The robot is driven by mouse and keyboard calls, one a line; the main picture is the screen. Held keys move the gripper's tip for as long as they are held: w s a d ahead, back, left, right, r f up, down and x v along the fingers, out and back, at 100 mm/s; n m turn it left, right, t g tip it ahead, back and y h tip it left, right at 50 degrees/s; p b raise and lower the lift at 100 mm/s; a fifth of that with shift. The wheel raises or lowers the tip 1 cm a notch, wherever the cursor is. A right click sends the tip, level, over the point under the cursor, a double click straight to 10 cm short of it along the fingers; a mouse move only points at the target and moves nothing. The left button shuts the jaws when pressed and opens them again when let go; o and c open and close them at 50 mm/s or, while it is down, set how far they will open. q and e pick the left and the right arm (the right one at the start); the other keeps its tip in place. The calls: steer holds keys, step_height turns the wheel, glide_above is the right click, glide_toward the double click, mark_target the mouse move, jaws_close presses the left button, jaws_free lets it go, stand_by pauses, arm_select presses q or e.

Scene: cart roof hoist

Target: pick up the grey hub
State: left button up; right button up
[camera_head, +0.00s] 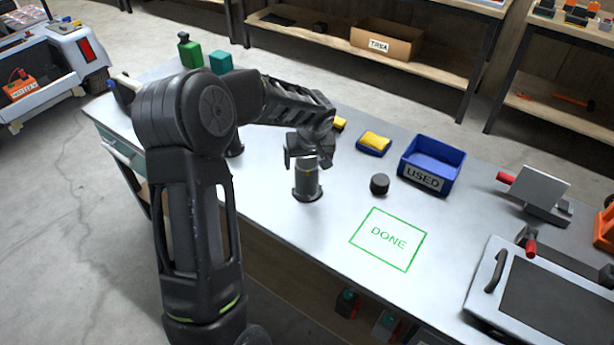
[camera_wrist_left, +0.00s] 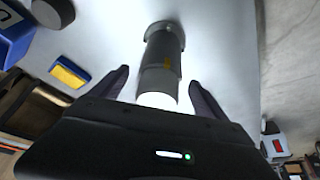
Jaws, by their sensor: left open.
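The grey hub (camera_head: 306,184), a dark grey upright cylinder with a wider round base and a small yellow mark, stands on the metal workbench (camera_head: 338,208). My left gripper (camera_head: 308,160) is just above it, pointing down, with its fingers around the hub's upper end. In the left wrist view the hub (camera_wrist_left: 165,55) shows between the two open fingers of the gripper (camera_wrist_left: 160,78), with a gap on each side. Its near end looks pale. My right gripper is not in view.
A short dark puck (camera_head: 379,184) and a blue USED bin (camera_head: 431,166) stand right of the hub. A yellow-and-blue pad (camera_head: 373,143) lies behind. The green DONE square (camera_head: 388,238) is bare. A metal stand (camera_head: 536,190) and a dark-topped panel (camera_head: 540,295) occupy the right.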

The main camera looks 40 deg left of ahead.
arm_select(q)
steer(key=shift+x, duration=1.5)
jaws_close()
steer(key=shift+w+r, duration=0.1)
steer(key=shift+r, duration=0.05)
